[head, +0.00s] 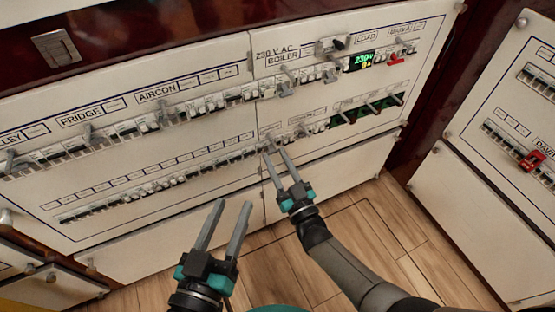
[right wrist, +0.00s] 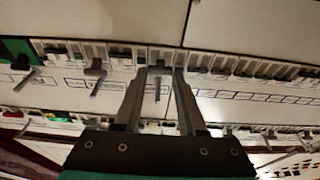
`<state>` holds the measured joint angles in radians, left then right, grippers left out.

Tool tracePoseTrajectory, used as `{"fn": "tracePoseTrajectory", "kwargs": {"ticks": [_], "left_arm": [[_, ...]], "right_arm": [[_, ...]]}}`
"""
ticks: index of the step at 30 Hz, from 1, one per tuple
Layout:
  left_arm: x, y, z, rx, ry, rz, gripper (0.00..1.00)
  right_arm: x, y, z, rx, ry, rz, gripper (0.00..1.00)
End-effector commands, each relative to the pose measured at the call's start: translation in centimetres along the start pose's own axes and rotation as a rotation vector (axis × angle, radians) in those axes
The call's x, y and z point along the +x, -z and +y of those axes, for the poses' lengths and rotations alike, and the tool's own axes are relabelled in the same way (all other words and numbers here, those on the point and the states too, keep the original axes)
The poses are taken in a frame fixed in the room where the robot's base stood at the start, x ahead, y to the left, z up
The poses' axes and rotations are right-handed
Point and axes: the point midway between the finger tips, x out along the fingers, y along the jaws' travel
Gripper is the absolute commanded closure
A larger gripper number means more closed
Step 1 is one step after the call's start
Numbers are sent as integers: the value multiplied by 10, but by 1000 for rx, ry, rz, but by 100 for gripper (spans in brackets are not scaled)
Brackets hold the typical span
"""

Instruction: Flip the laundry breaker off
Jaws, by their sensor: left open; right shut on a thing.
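The breaker panel (head: 150,180) is white, with rows of small switches and grey levers. No label reading "laundry" is legible, so I cannot tell which breaker is the laundry one. My right gripper (head: 275,149) reaches the lower row near the panel's centre seam. In the right wrist view, its fingers (right wrist: 158,72) stand on either side of a grey breaker lever (right wrist: 158,82) and are shut on it. The lever's label is too small to read. My left gripper (head: 233,205) is open and empty, in front of the panel's lower part and apart from it.
Upper-row labels read "FRIDGE", "AIRCON" and "230 V AC BOILER". A green-lit display (head: 361,61) and a red lever (head: 396,58) sit at upper right. Another panel with a red switch (head: 532,160) stands at far right. The wooden floor (head: 370,230) below is clear.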

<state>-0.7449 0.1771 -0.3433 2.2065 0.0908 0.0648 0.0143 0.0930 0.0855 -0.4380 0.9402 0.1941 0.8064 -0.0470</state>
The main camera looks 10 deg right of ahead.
Motion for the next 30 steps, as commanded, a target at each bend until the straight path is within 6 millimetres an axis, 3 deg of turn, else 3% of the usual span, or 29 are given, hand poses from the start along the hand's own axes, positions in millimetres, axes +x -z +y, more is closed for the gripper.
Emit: {"fn": "tracePoseTrajectory", "kwargs": {"ticks": [8, 9, 16, 25, 30], "left_arm": [[0, 0, 0, 0, 0, 0, 50], [0, 0, 0, 0, 0, 0, 50], [0, 0, 0, 0, 0, 0, 50], [0, 0, 0, 0, 0, -3, 50], [2, -2, -3, 14, 6, -54, 50]], "right_arm": [[-1, -1, -1, 0, 2, -4, 100], [-1, -1, -1, 0, 1, -4, 56], [0, -1, -1, 1, 1, -2, 30], [-1, 0, 0, 0, 0, -1, 30], [-12, 0, 0, 0, 0, -3, 30]]}}
